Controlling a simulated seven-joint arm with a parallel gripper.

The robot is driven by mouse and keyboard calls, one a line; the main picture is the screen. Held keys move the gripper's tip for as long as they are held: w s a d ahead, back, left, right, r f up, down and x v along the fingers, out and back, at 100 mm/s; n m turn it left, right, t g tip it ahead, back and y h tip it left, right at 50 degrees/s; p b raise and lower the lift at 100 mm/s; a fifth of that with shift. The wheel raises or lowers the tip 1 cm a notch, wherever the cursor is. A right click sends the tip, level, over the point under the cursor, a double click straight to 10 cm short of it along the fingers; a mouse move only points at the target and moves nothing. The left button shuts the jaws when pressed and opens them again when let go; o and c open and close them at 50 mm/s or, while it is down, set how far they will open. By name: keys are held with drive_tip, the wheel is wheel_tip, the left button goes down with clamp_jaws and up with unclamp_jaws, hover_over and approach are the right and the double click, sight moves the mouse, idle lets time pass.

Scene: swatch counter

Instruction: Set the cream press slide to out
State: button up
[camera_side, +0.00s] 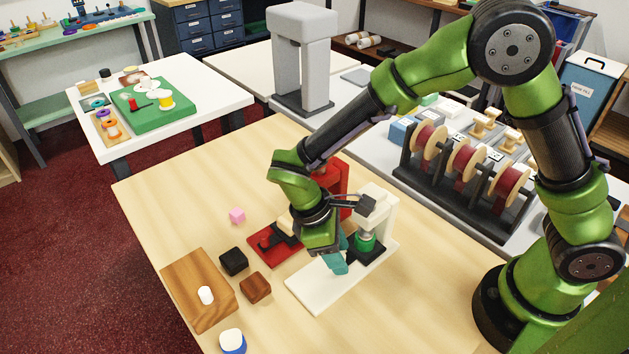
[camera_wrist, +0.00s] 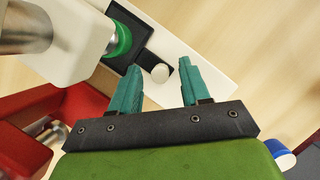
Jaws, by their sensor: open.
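The cream press (camera_side: 378,203) stands on its long pale base (camera_side: 312,292), right of the table's middle. Its black slide (camera_wrist: 148,62) has a square plate under the green-ringed press head (camera_wrist: 118,40) and a short tongue with a round cream knob (camera_wrist: 160,73). The plate also shows in the side view (camera_side: 371,254); the knob is hidden there behind my fingers. My gripper (camera_side: 340,258) is low over the base, in front of the press head. In the wrist view its two teal fingers (camera_wrist: 158,66) are apart, with the knob appearing between their tips. I cannot tell whether either finger touches it.
A red press (camera_side: 330,178) stands close beside the cream one, its red base (camera_side: 288,256) to the left. The table's front right is clear.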

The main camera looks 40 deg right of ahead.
clamp_jaws()
idle(0.3)
drive_tip(key=a, duration=0.8)
drive_tip(key=shift+a, duration=0.35)
drive_tip(key=shift+c, duration=0.7)
unclamp_jaws()
drive_tip(key=shift+o, duration=0.7)
drive_tip(key=shift+d, duration=0.1)
